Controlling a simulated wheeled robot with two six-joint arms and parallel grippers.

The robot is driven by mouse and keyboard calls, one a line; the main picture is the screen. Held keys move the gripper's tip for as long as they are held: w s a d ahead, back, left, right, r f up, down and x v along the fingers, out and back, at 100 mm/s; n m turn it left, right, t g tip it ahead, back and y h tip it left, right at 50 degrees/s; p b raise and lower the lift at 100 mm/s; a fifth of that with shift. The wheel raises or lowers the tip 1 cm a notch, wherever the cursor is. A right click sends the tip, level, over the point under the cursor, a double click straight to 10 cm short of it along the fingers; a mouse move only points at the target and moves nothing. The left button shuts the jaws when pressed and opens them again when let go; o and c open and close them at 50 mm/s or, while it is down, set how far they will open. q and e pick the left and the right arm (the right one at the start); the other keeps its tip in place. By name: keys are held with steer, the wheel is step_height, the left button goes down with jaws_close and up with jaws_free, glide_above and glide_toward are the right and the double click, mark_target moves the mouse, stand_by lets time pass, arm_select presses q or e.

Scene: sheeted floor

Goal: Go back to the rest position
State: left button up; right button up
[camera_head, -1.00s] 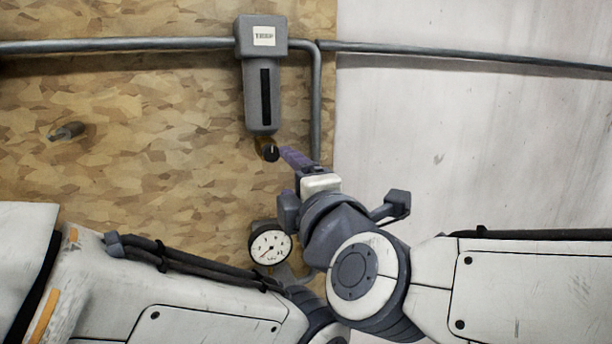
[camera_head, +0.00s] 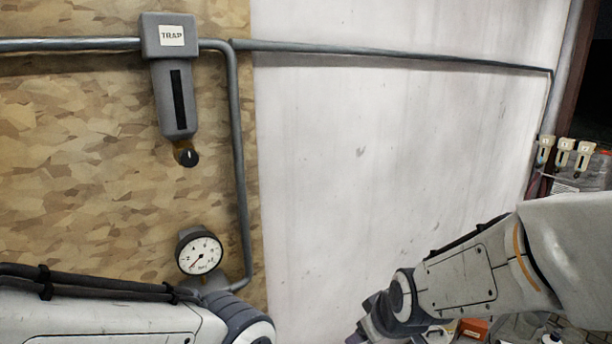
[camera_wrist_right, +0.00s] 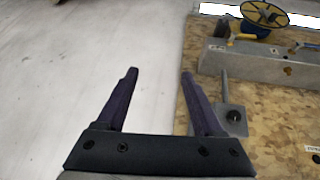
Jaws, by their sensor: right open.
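My right arm comes in from the right in the head view and hangs low. Its gripper is cut off by the bottom edge there. In the right wrist view my right gripper (camera_wrist_right: 160,75) has its two dark purple fingers spread, with nothing between them. My left arm (camera_head: 110,318) lies along the bottom left of the head view, and its gripper is out of the picture. The grey trap (camera_head: 172,75) hangs on the wall pipe, with a black knob (camera_head: 188,158) below it. No gripper is at the knob.
A round pressure gauge (camera_head: 199,251) sits low on the patterned board. A grey pipe (camera_head: 400,58) runs along the pale wall. Several tagged levers (camera_head: 563,153) stand at the far right. In the wrist view, a metal box (camera_wrist_right: 255,62) and a yellow wheel (camera_wrist_right: 264,14) are beyond the fingers.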

steer(key=s+d+f+m+g+h, duration=0.1)
steer(key=s+d+f+m+g, duration=0.2)
steer(key=s+d+f+m, duration=0.4)
steer(key=s+a+f+n+g+b, duration=0.1)
steer(key=s+a+f+n+b, duration=0.3)
steer(key=s+a+b, duration=0.2)
steer(key=s+a+f+n+g+b, duration=0.1)
steer(key=s+a+f+n+b, duration=0.3)
steer(key=s+a+b, duration=0.3)
steer(key=b, duration=0.3)
steer(key=shift+a+f+n+g+y, duration=0.25)
steer(key=shift+a+n+g+y, duration=0.05)
steer(key=shift+g, duration=0.1)
